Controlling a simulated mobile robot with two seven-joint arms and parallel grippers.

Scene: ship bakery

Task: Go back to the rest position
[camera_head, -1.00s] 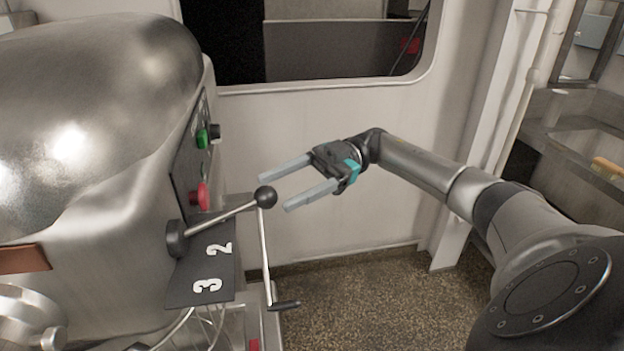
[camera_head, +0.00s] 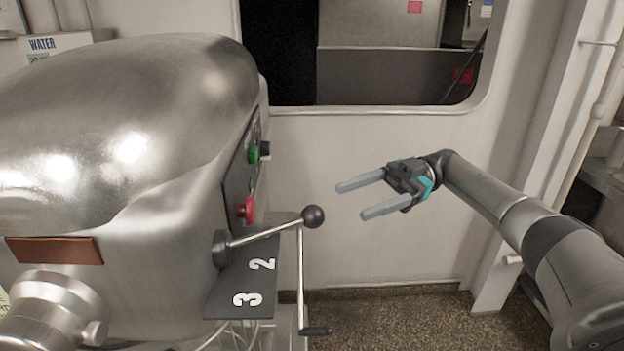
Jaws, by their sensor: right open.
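My right gripper (camera_head: 363,199) is open and empty, with its two grey fingers pointing left. It hangs in the air in front of the white wall, to the right of the mixer's lever (camera_head: 270,230). A clear gap lies between its fingertips and the lever's black ball knob (camera_head: 313,216). My right arm comes in from the lower right. My left gripper is not in view.
The large metal mixer (camera_head: 110,130) fills the left side, with a green button (camera_head: 254,155), a red button (camera_head: 246,210) and a plate numbered 2 and 3 (camera_head: 240,290). A thin crank rod (camera_head: 301,275) hangs below the knob. Speckled floor (camera_head: 420,320) shows at lower centre.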

